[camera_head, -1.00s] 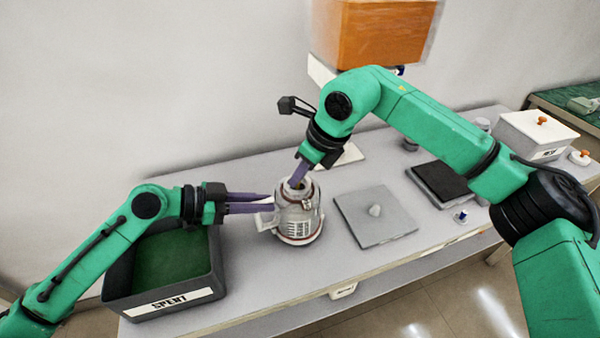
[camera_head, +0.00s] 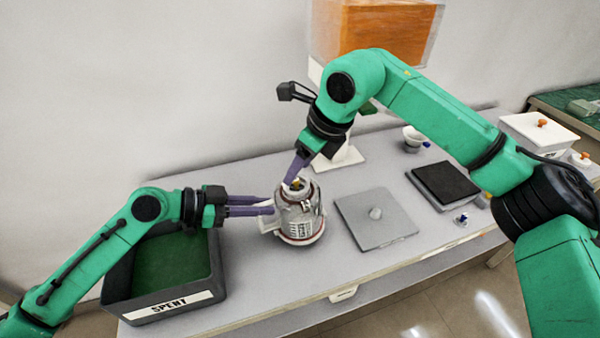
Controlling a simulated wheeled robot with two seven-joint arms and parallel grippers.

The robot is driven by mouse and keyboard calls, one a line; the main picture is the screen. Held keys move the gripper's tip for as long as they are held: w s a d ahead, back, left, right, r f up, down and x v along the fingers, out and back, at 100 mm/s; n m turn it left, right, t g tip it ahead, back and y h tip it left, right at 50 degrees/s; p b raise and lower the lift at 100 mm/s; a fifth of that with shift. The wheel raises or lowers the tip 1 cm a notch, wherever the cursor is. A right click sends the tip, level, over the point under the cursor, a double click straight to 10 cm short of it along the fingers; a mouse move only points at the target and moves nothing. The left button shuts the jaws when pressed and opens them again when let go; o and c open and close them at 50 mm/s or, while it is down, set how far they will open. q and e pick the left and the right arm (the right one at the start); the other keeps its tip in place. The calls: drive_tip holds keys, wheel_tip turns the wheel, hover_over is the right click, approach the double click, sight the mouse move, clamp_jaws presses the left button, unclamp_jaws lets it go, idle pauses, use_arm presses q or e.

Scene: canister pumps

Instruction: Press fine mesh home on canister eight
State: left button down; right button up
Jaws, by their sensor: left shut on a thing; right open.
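The canister (camera_head: 300,222) is a pale, round-bodied vessel with a printed label too small to read. It stands upright on the bench. My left gripper (camera_head: 272,206) is shut on the handle (camera_head: 268,222) at its left side. My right gripper (camera_head: 291,180) is open and points down at the canister's mouth. Something small and yellow (camera_head: 297,186) shows in the mouth beside the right fingertips. I cannot tell whether it is the fine mesh, or how deep it sits.
A black bin marked SPENT (camera_head: 172,304) with a green floor is at the left. A grey plate with a knob (camera_head: 375,222) lies right of the canister. An orange tank (camera_head: 372,35) stands behind.

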use_arm(q)
drive_tip(key=shift+r, duration=0.15)
use_arm(e)
wheel_tip(320, 180, up, 4)
drive_tip(key=shift+r, duration=0.2)
idle(0.4)
use_arm(q)
drive_tip(key=c, duration=0.7)
unclamp_jaws()
drive_tip(key=shift+c, duration=0.2)
